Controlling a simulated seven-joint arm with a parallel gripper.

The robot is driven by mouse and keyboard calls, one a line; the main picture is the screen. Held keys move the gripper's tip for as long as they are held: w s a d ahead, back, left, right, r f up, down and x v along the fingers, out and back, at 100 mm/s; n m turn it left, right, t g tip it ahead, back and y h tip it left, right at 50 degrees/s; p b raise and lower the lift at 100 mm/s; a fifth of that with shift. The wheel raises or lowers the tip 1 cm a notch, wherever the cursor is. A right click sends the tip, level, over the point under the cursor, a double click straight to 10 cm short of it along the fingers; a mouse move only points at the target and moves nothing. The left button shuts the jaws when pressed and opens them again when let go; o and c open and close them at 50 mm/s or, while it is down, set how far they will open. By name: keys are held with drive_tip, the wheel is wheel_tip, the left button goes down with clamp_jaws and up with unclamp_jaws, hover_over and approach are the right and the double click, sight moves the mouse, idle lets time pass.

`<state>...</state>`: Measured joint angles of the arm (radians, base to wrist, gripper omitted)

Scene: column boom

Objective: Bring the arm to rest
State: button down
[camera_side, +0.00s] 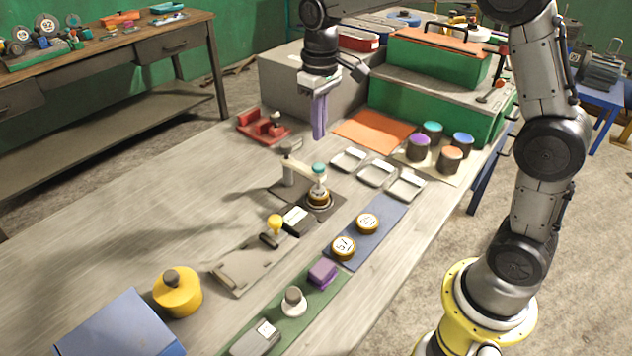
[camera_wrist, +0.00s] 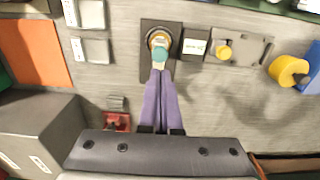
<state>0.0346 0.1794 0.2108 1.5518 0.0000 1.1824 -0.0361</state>
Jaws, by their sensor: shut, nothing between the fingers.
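My gripper (camera_side: 319,136) hangs above the table, pointing down, between the grey block and the small press. Its two purple fingers are together with nothing between them. They also show in the wrist view (camera_wrist: 159,76), side by side, their tips overlapping the picture just below the press. The press (camera_side: 290,172) stands on a dark plate, its teal-topped plunger (camera_side: 319,170) over a round dial. In the wrist view the teal top (camera_wrist: 159,54) is seen from above. My fingers look apart from it, higher than the table.
A red fixture (camera_side: 262,127) lies left of my gripper. A grey block (camera_side: 312,85) and green case (camera_side: 430,105) stand behind. Silver trays (camera_side: 375,172), two dials on a blue mat (camera_side: 384,222) and a yellow canister (camera_side: 177,290) occupy the table. The left table area is clear.

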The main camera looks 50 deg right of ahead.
drive_tip(key=s+a+r+t, duration=0.1)
drive_tip(key=s+r+t, duration=0.2)
drive_tip(key=s+r, duration=0.8)
drive_tip(key=s+f+t, duration=0.2)
drive_tip(key=s+f, duration=0.6)
drive_tip(key=s, duration=0.6)
drive_tip(key=shift+a, duration=0.2)
